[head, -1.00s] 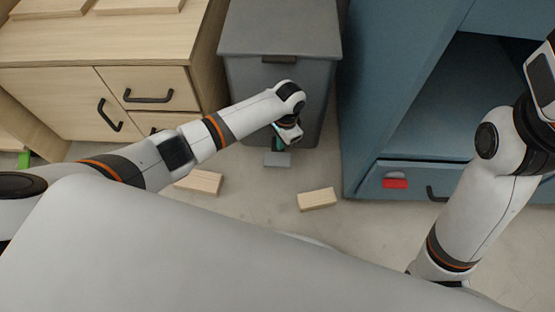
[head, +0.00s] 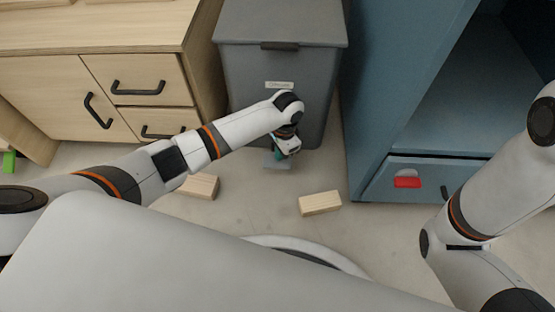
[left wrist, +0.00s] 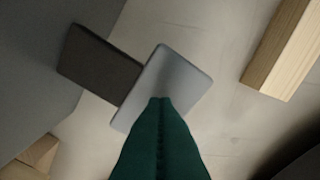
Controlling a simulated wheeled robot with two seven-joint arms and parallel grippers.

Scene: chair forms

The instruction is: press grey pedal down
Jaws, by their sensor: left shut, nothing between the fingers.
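The grey bin (head: 250,95) stands against the furniture, with its light grey pedal (head: 270,163) low at its front, near the floor. My left gripper (head: 281,157) points down over the pedal and partly covers it. In the left wrist view the shut green fingers (left wrist: 161,102) overlap the near edge of the flat pedal plate (left wrist: 172,78). A dark piece (left wrist: 98,62) joins the plate to the bin side. I cannot tell whether the fingertips touch the plate. The bin lid (head: 280,20) looks closed. My right gripper is outside the head view.
Two wooden blocks lie on the floor, one left of the pedal (head: 204,186) and one to its right (head: 320,203). A wooden cabinet (head: 60,75) stands left of the bin. A blue cabinet (head: 385,90) with a red item (head: 408,182) on its drawer stands right.

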